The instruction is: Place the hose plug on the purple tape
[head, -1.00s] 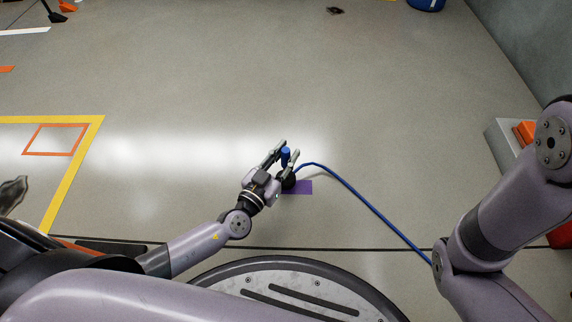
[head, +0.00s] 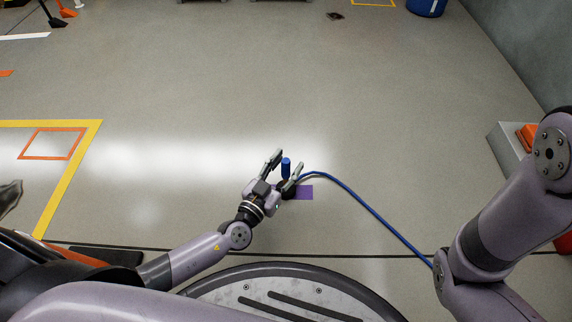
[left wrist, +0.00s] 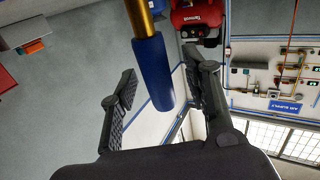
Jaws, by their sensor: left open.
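The hose plug (head: 286,165) is a blue cylinder standing about upright, its dark lower end at the left end of the purple tape (head: 306,192). The tape is partly hidden by the plug's base and my gripper. My left gripper (head: 287,162) is open, with one finger on each side of the plug. In the left wrist view the blue plug (left wrist: 153,70) with a gold-coloured end lies between the spread fingers (left wrist: 162,80), with gaps visible beside it. My right gripper is out of view.
A blue hose (head: 365,204) curves from beside the plug toward my right arm. A yellow floor line (head: 70,180) with an orange rectangle (head: 51,144) lies at left. A grey box with an orange top (head: 508,148) stands at right. The middle floor is clear.

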